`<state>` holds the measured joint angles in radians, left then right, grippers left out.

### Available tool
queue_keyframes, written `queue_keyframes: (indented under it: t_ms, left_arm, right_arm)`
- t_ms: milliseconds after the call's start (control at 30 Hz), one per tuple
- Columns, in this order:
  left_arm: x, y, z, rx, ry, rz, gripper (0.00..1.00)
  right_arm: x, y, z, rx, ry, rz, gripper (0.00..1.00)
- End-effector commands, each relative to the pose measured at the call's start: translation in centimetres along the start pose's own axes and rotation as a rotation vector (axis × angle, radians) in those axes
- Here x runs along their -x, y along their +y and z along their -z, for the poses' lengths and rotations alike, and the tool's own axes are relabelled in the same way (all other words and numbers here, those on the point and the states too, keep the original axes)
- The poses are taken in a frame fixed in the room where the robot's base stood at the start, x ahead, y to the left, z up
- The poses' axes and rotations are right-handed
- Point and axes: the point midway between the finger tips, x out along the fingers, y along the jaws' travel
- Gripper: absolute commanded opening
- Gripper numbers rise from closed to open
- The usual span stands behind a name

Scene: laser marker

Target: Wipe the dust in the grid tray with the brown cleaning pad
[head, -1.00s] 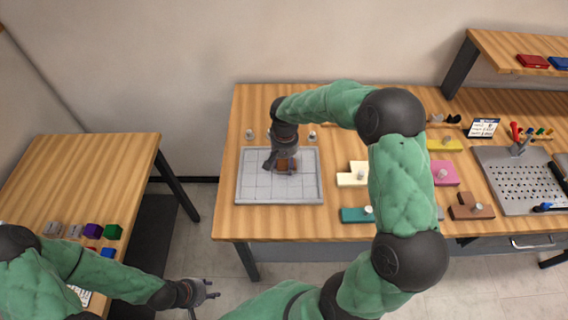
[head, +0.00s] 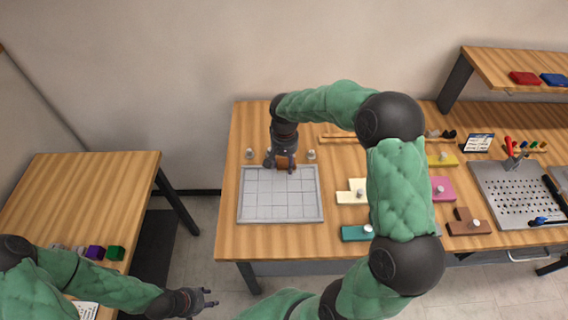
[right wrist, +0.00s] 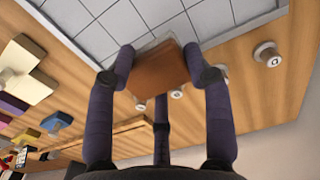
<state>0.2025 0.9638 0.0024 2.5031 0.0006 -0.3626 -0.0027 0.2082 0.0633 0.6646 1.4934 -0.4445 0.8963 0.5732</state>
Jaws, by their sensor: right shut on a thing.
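The grid tray (head: 280,205) is a light grey square with raised edges and a grid of lines, on the wooden table. It also shows in the right wrist view (right wrist: 100,25). I make out no distinct dust on its visible cells. My right gripper (head: 285,166) is at the tray's far edge and is shut on the brown cleaning pad (right wrist: 160,70). The pad lies between the fingers, over or near the tray's rim; whether it touches is unclear. My left gripper (head: 208,298) is away from the table at the lower left, its fingers apart and empty.
Small white knobs (head: 311,155) stand just behind the tray. Coloured blocks with knobs, such as a cream one (head: 350,197) and a teal one (head: 358,233), lie right of it. A perforated metal plate (head: 515,195) is further right. My right arm hides part of the table.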

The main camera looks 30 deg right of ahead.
Motion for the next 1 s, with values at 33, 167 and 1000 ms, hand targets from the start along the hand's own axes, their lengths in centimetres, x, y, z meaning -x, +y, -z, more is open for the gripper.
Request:
queue_keyframes:
  t_ms: [33, 167, 1000]
  left_arm:
    - [0.6, 0.2, 0.0, 0.0, 0.0, 0.0, 0.4]
    - [1.3, 0.5, -0.1, 0.0, 0.0, 0.0, 0.4]
    - [1.8, 0.6, -0.1, 0.0, 0.0, 0.0, 0.4]
  right_arm:
    - [0.8, 0.0, 0.1, 0.0, 0.001, 0.0, 0.21]
    - [1.9, 0.1, 0.2, 0.002, 0.001, 0.001, 0.21]
    - [2.7, -0.3, -0.1, 0.001, 0.001, 0.001, 0.21]
